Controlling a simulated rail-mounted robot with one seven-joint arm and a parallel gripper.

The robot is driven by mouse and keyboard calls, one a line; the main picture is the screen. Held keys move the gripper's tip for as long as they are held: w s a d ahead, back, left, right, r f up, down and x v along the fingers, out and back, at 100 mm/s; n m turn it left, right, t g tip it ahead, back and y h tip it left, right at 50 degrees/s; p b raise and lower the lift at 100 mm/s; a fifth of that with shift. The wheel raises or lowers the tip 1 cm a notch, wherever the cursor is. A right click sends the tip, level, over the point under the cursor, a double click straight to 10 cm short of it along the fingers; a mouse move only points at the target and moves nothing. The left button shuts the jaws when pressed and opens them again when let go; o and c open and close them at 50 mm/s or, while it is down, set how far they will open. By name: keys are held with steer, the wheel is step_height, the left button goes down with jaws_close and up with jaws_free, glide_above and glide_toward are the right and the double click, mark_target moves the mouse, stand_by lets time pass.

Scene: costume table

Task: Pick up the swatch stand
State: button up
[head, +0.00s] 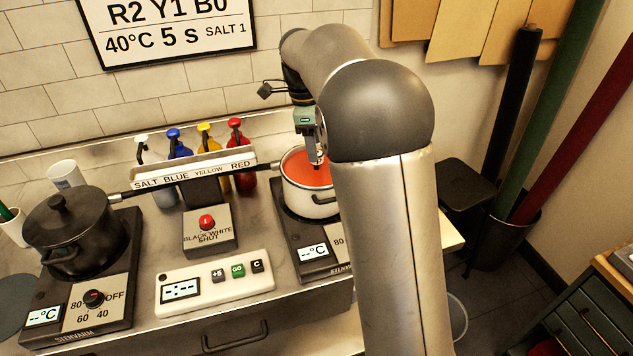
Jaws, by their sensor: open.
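I cannot make out a swatch stand anywhere in the head view; my arm covers a large part of the right middle and may hide it. My gripper (317,163) points down above a white pot (311,203) with red-orange contents. It is open, with nothing visible between its small fingertips. My arm covers the right side of the pot. Whether the fingertips touch the contents cannot be told.
A black lidded pot (72,232) stands on the left hotplate (92,297). A labelled rack (190,176) with several pump bottles stands behind a red-button box (209,232). A white keypad (213,282) lies in front. A bin (503,235) holds fabric rolls at right.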

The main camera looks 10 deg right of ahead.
steer(key=f, duration=0.3)
steer(key=f+p, duration=0.1)
steer(key=f, duration=0.1)
steer(key=shift+d, duration=0.35)
jaws_close()
steer(key=shift+r, duration=0.1)
step_height(320, 180, up, 16)
steer(key=p, duration=0.4)
steer(key=shift+p, duration=0.4)
step_height(320, 180, up, 3)
steer(key=p, duration=0.3)
